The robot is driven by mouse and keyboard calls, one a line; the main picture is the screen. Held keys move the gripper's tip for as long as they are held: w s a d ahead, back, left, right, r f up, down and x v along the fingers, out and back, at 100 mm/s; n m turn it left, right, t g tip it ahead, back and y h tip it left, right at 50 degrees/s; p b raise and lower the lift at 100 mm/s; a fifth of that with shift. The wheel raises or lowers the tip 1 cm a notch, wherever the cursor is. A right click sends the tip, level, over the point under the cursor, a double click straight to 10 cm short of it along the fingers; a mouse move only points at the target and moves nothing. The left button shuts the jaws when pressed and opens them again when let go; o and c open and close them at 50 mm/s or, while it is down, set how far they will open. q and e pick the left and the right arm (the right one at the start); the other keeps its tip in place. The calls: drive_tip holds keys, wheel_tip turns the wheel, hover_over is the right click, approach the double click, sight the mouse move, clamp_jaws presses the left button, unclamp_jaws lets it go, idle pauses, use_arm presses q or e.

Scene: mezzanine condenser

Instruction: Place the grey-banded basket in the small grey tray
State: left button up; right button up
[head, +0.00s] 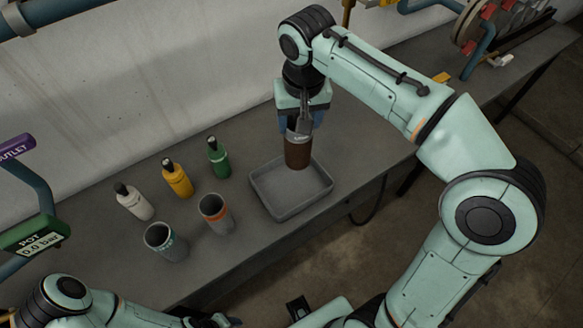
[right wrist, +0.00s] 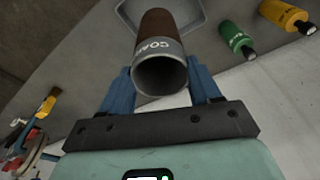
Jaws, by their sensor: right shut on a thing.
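The grey-banded basket (head: 297,153) is a brown cylinder with a grey band at its top. My right gripper (head: 300,123) points down and is shut on it near the band. In the right wrist view the basket (right wrist: 158,48) stands upright between the blue fingers (right wrist: 160,88), its open grey rim towards the camera. The small grey tray (head: 285,212) is on the bench, and the basket's lower end overlaps its back part. I cannot tell whether the basket touches the tray. The tray's edge also shows in the right wrist view (right wrist: 203,18). My left gripper is not visible.
Left of the tray stand an orange-banded basket (head: 217,217) and a teal-banded basket (head: 168,246). Behind them are green (head: 218,158), yellow (head: 177,181) and white (head: 134,203) bottles. A wall runs behind the bench.

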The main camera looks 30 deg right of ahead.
sight(302, 138)
wheel_tip(302, 138, down, 12)
drive_tip(key=shift+s+f+b, duration=0.1)
drive_tip(key=shift+f+b, duration=0.05)
drive_tip(key=shift+b, duration=0.85)
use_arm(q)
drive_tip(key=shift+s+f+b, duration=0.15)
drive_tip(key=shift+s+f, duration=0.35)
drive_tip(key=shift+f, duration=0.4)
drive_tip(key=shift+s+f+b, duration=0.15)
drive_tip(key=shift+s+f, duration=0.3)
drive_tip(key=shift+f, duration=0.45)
use_arm(e)
drive_tip(key=shift+f, duration=2.4)
drive_tip(key=shift+f, duration=0.25)
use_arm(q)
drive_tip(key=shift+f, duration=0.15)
use_arm(e)
drive_tip(key=o, duration=1.5)
drive_tip(key=shift+c, duration=0.2)
drive_tip(key=shift+r, duration=0.1)
